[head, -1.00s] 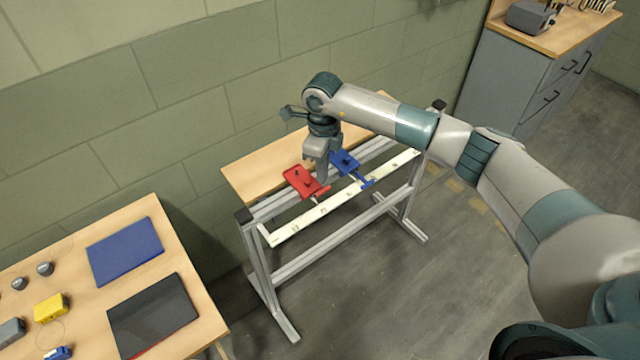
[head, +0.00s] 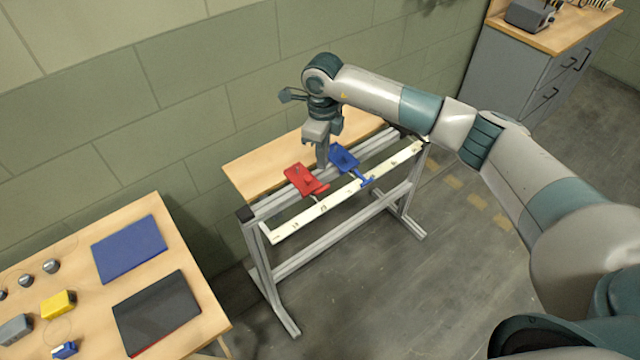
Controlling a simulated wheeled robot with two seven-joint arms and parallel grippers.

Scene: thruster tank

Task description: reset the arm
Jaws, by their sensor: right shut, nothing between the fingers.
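My right arm (head: 370,92) reaches in from the right over a metal-framed stand. My right gripper (head: 323,162) points down above the stand, between a red piece (head: 302,181) and a blue piece (head: 345,160). It is shut and holds nothing. The two pieces sit side by side on the stand's rail, their front ends by a white marked strip (head: 300,225). Whether the gripper touches either piece cannot be told. My left gripper does not show.
The stand has a wooden top (head: 255,175) against the green block wall. A wooden table (head: 215,315) at lower left holds a blue mat (head: 128,249), a black mat (head: 157,312), a yellow box (head: 58,305) and small parts. A grey cabinet (head: 520,75) stands at upper right.

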